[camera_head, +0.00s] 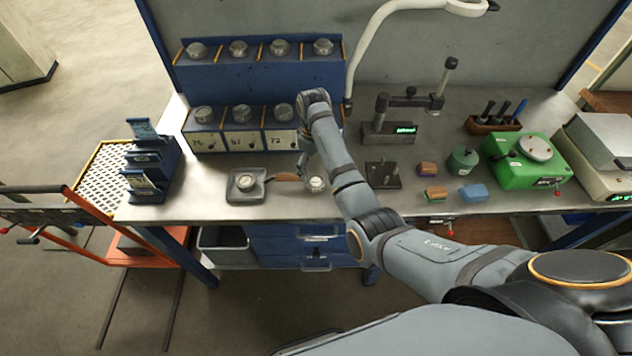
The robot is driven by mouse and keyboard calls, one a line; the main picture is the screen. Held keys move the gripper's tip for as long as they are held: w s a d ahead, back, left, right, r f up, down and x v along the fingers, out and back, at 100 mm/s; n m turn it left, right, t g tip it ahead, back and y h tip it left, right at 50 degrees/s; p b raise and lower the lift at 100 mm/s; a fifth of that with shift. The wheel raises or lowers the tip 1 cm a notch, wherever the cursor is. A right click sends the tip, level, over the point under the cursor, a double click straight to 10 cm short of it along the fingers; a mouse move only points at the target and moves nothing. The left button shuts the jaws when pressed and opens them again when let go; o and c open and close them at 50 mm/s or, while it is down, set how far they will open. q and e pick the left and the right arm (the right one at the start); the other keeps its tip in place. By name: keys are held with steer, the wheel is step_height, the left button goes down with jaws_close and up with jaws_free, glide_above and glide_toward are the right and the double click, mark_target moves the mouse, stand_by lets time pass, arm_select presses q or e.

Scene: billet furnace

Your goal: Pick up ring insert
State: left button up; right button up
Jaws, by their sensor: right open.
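My right gripper (304,165) is open and points down over the bench, in front of the blue rack. A small round metallic piece (316,184) sits on the bench just below and beside it; I cannot tell whether they touch. Similar round metal pieces sit on the rack, such as the top one at far left (197,50) and a lower one (241,113). Another lies on a grey square block (246,184). Which of these is the ring insert is too small to tell. My left gripper is out of view.
The blue rack (258,83) stands at the back, partly behind my arm. A gauge stand (388,132), a dark pegged block (381,174), small coloured blocks and a green machine (522,172) stand to the right. A blue card holder (151,165) stands at left.

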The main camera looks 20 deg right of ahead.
mark_target(316, 180)
steer(key=shift+f, duration=0.95)
steer(key=shift+d+f+p, duration=0.1)
steer(key=shift+f+p, duration=0.15)
steer(key=shift+p, duration=0.1)
steer(key=f, duration=0.2)
steer(key=f+p, duration=0.1)
steer(key=f, duration=0.1)
steer(key=shift+d, duration=0.25)
steer(key=shift+w+f, duration=0.1)
steer(key=shift+f, duration=0.25)
steer(key=c, duration=1.6)
steer(key=shift+c, duration=0.7)
steer(key=shift+r, duration=0.1)
